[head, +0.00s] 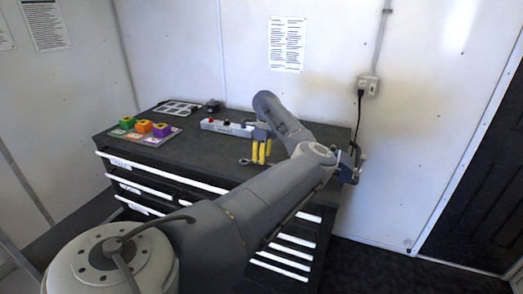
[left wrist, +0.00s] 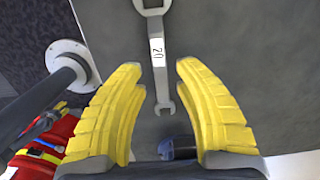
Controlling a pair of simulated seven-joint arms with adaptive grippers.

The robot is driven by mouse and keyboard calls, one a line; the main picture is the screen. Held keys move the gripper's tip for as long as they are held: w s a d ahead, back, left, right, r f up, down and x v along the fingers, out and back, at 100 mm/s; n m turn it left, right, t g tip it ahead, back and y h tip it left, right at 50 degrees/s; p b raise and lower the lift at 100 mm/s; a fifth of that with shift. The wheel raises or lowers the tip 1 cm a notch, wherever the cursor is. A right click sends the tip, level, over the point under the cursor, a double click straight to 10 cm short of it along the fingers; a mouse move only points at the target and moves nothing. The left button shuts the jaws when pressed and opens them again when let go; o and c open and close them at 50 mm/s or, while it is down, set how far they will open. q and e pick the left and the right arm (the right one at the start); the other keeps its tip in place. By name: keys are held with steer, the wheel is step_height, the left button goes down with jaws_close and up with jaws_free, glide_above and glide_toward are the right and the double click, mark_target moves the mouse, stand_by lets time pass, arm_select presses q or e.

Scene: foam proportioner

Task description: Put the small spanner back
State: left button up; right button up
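A grey metal spanner (left wrist: 156,50) marked "20" lies on the dark top of the tool chest in the left wrist view. Its larger end is at the top edge and its small open jaw points towards my gripper's base. In the head view, a spanner end (head: 245,161) shows left of the yellow fingers; the rest is hard to make out. My left gripper (left wrist: 158,66) is open, its yellow fingers apart on either side of the spanner's shaft in the picture. In the head view my left gripper (head: 262,152) points down over the chest top. My right gripper is not in view.
The tool chest (head: 210,172) has several white-handled drawers. On it are a mat with green (head: 127,123), orange (head: 144,126) and purple (head: 162,130) blocks, a pale bar with knobs (head: 226,127), and a framed tray (head: 178,107). A wall socket (head: 368,86) with a cord is behind.

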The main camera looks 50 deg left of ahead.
arm_select(q)
step_height(320, 180, up, 9)
steer(key=shift+d+r, duration=0.2)
steer(key=shift+d, duration=0.15)
steer(key=shift+w, duration=0.1)
stand_by(0.3)
